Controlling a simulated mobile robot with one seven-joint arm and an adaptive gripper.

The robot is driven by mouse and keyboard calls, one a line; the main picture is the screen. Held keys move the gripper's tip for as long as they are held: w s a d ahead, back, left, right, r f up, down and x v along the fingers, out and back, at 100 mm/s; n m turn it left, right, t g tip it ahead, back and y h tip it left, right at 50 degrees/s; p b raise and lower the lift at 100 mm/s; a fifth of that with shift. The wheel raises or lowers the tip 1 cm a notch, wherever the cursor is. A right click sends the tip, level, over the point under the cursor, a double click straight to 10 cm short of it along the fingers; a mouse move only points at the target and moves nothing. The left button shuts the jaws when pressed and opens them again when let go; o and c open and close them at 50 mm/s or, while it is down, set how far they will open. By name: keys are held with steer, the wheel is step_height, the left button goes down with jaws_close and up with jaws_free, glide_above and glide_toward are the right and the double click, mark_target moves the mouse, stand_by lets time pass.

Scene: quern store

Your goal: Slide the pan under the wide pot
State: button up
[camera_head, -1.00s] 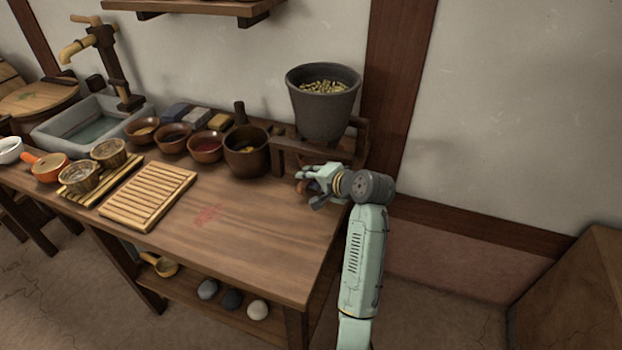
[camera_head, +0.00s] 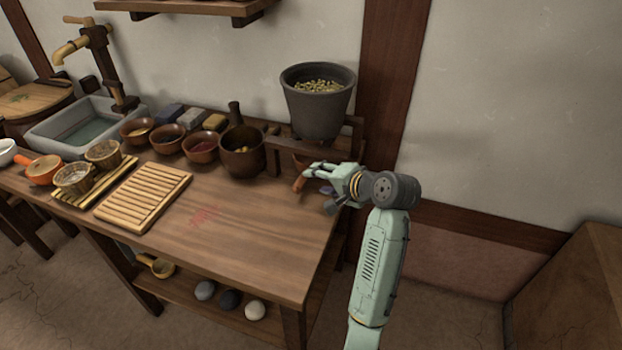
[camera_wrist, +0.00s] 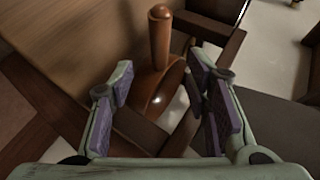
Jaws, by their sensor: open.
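The wide pot (camera_head: 316,112) is dark grey, filled with pale grains, and stands raised on a wooden stand (camera_head: 287,146) at the table's back right corner. A reddish-brown pan (camera_head: 302,161) shows low beneath the pot, within the stand's opening. Its handle (camera_head: 299,184) points out toward the front. My gripper (camera_head: 315,184) is open and empty just right of the handle. In the wrist view the pan's handle (camera_wrist: 160,40) and glossy body (camera_wrist: 158,92) lie beyond and between my spread fingers (camera_wrist: 165,92), apart from them. Part of the pan is hidden by the stand and gripper.
A dark handled pot (camera_head: 243,152) stands left of the stand, beside several brown bowls (camera_head: 200,147). A slatted board (camera_head: 143,197) and an orange pan (camera_head: 43,169) are farther left. The table's front middle (camera_head: 240,235) is clear. The wall is close behind.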

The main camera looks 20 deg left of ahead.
steer(key=shift+v, duration=2.4)
